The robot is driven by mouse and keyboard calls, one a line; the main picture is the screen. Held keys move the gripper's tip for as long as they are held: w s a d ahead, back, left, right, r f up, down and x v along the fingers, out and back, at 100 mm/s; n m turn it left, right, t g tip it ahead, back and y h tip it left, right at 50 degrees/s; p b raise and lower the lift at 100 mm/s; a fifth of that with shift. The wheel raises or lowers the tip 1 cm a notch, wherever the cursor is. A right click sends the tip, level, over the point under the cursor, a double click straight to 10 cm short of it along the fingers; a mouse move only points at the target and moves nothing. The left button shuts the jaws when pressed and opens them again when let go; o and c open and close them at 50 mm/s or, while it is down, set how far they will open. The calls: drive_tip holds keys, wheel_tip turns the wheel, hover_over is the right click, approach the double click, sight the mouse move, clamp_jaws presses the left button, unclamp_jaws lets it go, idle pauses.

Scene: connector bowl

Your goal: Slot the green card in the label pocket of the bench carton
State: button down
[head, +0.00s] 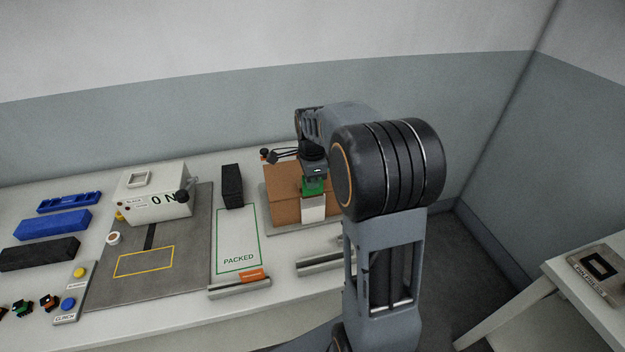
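The brown bench carton (283,182) stands on a grey plate at the right part of the bench, partly hidden behind my arm. A white label pocket (314,208) shows on its front. The green card (313,188) is upright just above the white pocket, directly under my gripper (314,175). My gripper points down and appears shut on the card's upper part; the fingertips are small and dark. The card's lower edge meets the top of the white pocket in the picture; I cannot tell whether it is inside or in front.
Left of the carton are a black block (231,186), a white mat marked PACKED (238,240), and a white machine (155,193) on a grey mat. A rail with an orange card (251,275) lies at the front edge. A side table (590,290) stands right.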

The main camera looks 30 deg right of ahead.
sight(312, 194)
drive_tip(key=shift+f+b, duration=1.3)
drive_tip(key=shift+f, duration=0.6)
drive_tip(key=c, duration=1.4)
unclamp_jaws()
drive_tip(key=shift+s+r, duration=0.1)
drive_tip(key=shift+r, duration=0.05)
drive_tip(key=shift+o, duration=0.7)
wheel_tip(312, 194, up, 14)
drive_tip(key=shift+f, duration=0.15)
